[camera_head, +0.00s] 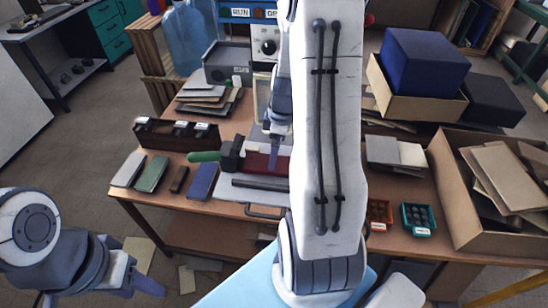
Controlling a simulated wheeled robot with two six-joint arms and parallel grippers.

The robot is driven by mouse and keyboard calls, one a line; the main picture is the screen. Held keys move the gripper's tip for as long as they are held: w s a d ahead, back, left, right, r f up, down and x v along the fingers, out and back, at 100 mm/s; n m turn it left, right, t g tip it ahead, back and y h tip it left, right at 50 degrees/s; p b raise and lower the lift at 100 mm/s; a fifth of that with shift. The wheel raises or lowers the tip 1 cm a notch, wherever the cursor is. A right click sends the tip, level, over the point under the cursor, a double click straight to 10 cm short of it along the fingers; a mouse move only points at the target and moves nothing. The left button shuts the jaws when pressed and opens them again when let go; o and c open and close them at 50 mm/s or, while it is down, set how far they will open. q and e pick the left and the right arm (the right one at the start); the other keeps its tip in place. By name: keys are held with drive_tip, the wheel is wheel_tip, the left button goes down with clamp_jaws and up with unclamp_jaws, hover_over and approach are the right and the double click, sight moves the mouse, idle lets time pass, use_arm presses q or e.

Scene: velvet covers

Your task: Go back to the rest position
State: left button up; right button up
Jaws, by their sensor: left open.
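My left gripper (146,271) is at the lower left, out in front of the table's near edge. Its fingers are apart, with nothing seen between them, and it touches nothing that I can make out. My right arm's large white link stands upright across the middle of the view. Part of what looks like my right gripper (274,152) shows beside it, over the dark red block of the press. Its fingertips are not clear, so I cannot tell its opening or whether it holds anything.
The wooden table (225,207) holds flat covers (150,173), a green-handled tool (204,156), a dark rack (177,134) and a press machine (264,45). A blue box (424,62) and a cardboard box (459,208) stand right. Floor is open at left.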

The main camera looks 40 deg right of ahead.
drive_tip(key=shift+s+d+r, duration=0.1)
drive_tip(key=shift+r, duration=0.9)
drive_tip(key=shift+s+d+r, duration=0.1)
drive_tip(key=shift+r, duration=0.85)
